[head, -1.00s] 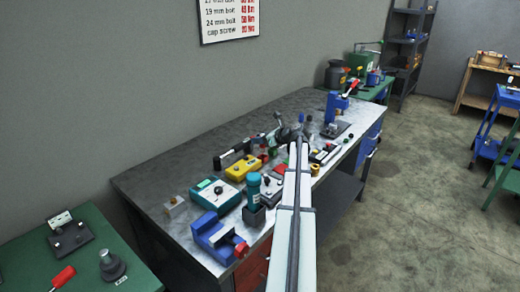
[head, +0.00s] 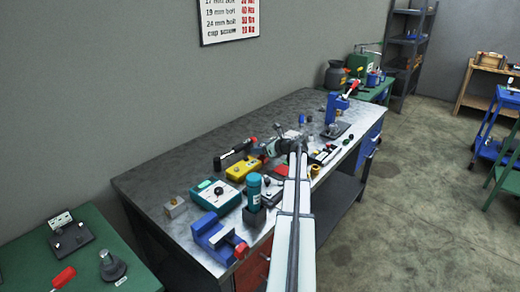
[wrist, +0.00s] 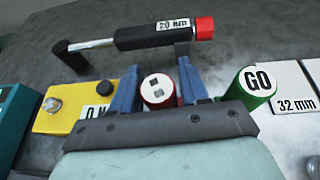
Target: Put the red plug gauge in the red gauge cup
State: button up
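A short red cylinder with a white end face and two grey squares on it, which looks like the red plug gauge (wrist: 158,92), stands between the fingers of my gripper (wrist: 158,88) in the wrist view. The two blue fingers are apart, one on each side of it, with narrow gaps showing. In the head view my gripper (head: 268,148) is low over the middle of the bench and hides the gauge. I cannot make out the red gauge cup for certain in either view.
A black-handled wrench (wrist: 155,36) lies beyond the fingers. A yellow box (wrist: 72,108) is at the left, and a white 32 mm block (wrist: 290,88) at the right.

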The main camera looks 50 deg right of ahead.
jog(key=shift+o, duration=1.2)
jog(key=shift+s+r, duration=0.15)
jog(key=shift+r, duration=0.1)
jog(key=a+v, duration=0.1)
jog(key=v, duration=1)
jog(key=shift+s+d+r, duration=0.15)
jog(key=shift+s+d, duration=0.15)
jog(key=shift+d, duration=0.2)
jog(key=shift+w, duration=0.15)
